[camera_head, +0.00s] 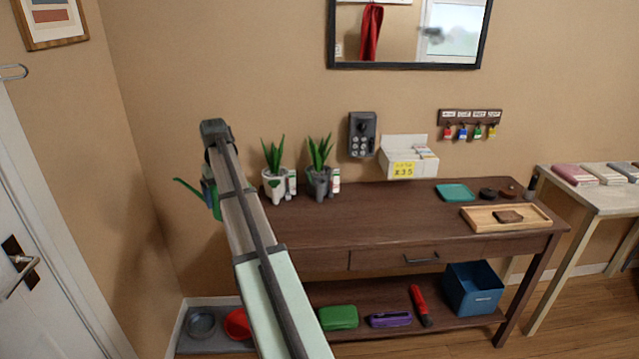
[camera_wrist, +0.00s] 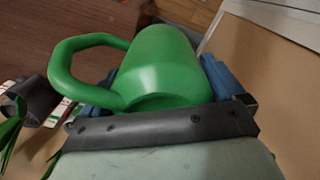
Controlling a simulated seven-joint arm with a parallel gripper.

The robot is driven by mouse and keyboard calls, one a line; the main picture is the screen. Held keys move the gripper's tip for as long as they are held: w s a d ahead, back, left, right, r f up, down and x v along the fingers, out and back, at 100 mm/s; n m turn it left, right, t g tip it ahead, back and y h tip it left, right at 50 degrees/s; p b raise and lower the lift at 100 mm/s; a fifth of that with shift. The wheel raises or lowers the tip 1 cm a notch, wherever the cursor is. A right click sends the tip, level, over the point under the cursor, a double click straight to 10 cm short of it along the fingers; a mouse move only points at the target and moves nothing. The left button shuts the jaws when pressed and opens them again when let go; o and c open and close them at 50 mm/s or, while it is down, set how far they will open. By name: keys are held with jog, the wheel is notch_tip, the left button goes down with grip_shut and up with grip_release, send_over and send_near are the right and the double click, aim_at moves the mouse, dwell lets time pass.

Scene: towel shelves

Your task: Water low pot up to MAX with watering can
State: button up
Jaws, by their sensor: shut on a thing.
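My gripper (camera_head: 211,184) is shut on the green watering can (camera_wrist: 165,70), left of the table and raised in front of the wall. In the wrist view its blue fingers sit on either side of the can body, and the loop handle sticks out left. In the head view my arm hides much of the can; its thin green spout (camera_head: 187,188) points left, away from the pots. Two potted plants stand at the table's left end: a white pot (camera_head: 275,188) with a green patch and a grey pot (camera_head: 318,186). Each has a small white upright marker beside it; I cannot read the levels.
A grey keypad box (camera_head: 362,134) hangs on the wall behind. A blue bin (camera_head: 472,290) stands on the lower shelf.

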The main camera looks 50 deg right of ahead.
jog(key=s+d+f, duration=0.1)
jog(key=s+d, duration=0.2)
jog(key=d, duration=0.7)
jog(key=s+d, duration=0.3)
jog(key=d, duration=0.7)
jog(key=s+d+f, duration=0.1)
jog(key=s+d, duration=0.2)
jog(key=d, duration=0.7)
jog(key=shift+s+d+f, duration=1.4)
jog(key=shift+d+f, duration=0.05)
jog(key=shift+d, duration=1.8)
jog(key=shift+s+d+f, duration=1.4)
jog(key=shift+d+f, duration=0.1)
jog(key=shift+d, duration=1.75)
jog(key=shift+s+d+f, duration=1.4)
jog(key=shift+d+f, duration=0.05)
jog(key=shift+d, duration=1.8)
jog(key=shift+s+f+g+h, duration=0.1)
jog(key=shift+g+h, duration=0.5)
jog(key=shift+g, duration=0.2)
notch_tip(320, 180, up, 3)
jog(key=shift+f+g+h, duration=0.1)
jog(key=shift+g+h, duration=0.5)
jog(key=shift+g, duration=0.2)
